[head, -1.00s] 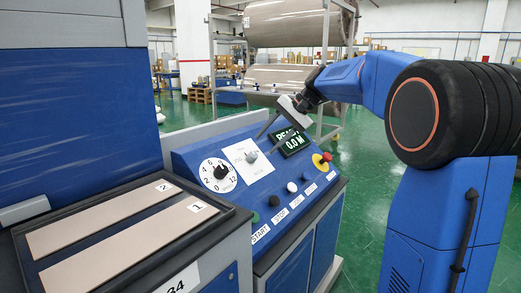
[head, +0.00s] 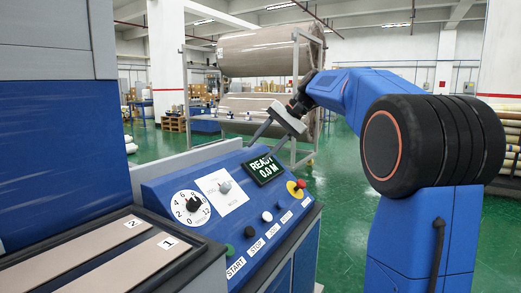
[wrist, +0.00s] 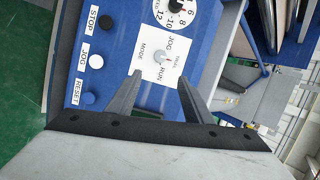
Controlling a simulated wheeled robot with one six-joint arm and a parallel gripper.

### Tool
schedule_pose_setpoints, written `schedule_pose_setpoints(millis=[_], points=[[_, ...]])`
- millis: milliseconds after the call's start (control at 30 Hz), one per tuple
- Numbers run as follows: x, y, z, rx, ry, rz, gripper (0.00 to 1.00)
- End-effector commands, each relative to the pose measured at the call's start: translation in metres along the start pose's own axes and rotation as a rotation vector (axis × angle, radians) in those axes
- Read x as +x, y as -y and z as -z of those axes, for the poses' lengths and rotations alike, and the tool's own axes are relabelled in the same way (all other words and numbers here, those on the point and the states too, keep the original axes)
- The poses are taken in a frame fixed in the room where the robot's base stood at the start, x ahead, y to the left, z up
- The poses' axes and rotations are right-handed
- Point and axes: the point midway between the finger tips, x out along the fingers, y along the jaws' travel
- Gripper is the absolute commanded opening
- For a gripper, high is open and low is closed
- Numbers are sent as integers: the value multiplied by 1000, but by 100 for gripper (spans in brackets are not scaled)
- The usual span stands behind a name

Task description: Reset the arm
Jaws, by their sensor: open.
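My gripper (head: 266,130) is open and empty, in the air above the back edge of the blue control console (head: 152,197). In the wrist view its two fingers (wrist: 159,76) stand apart, with the mode switch (wrist: 165,59) beyond them on a white plate. In the head view the mode switch (head: 224,187) sits between a round dial (head: 192,204) and a display (head: 265,168) reading READY 0.0 M. Nothing is held.
Several buttons line the console's front, including a red emergency knob (head: 297,187) on yellow. A black-rimmed tray (head: 190,262) with strips marked 1 and 2 lies at left. Green floor (head: 340,225) is open at right.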

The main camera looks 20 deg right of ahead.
Motion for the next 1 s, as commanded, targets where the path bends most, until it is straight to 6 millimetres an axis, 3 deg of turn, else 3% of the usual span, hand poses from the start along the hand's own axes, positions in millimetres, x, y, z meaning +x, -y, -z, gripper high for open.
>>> schedule_pose_setpoints(millis=[233, 367, 667, 1000], points=[[1, -1, -2, -2, -1, -3, 46], [4, -8, -18, -22, -13, -23, 46], [27, -60, -94, -140, -83, -143, 46], [55, -142, -175, -316, -158, -286, 46]])
